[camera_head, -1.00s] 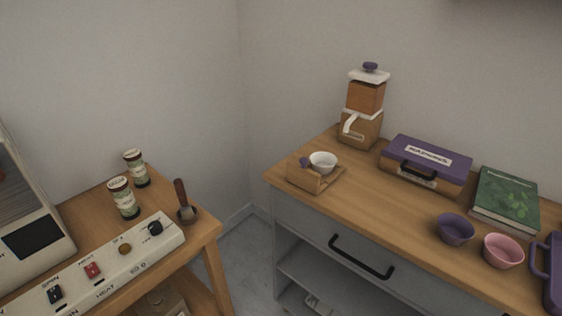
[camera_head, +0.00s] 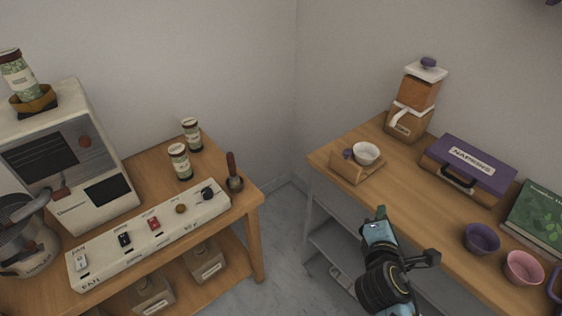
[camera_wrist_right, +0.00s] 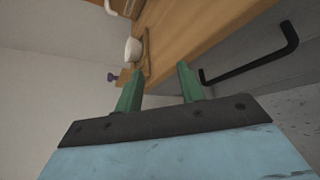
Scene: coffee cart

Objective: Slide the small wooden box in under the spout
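The small wooden box (camera_head: 346,169) with a purple knob sits near the left end of the right-hand counter, with a white cup (camera_head: 366,153) in or just behind it; I cannot tell which. The grinder (camera_head: 412,101) stands farther back with a white spout (camera_head: 399,117) on its front. My right gripper (camera_head: 408,234) is over the counter's front edge, empty and apart from the box. In the right wrist view its green fingers (camera_wrist_right: 160,88) are spread, with the cup (camera_wrist_right: 132,50) and the box's knob (camera_wrist_right: 113,77) beyond. My left gripper is out of view.
A napkin box (camera_head: 469,169), a green book (camera_head: 540,218), a purple bowl (camera_head: 482,238) and a pink bowl (camera_head: 523,267) stand farther right on the counter. The wood between box and grinder looks clear. A black drawer handle (camera_wrist_right: 250,63) juts from the counter front.

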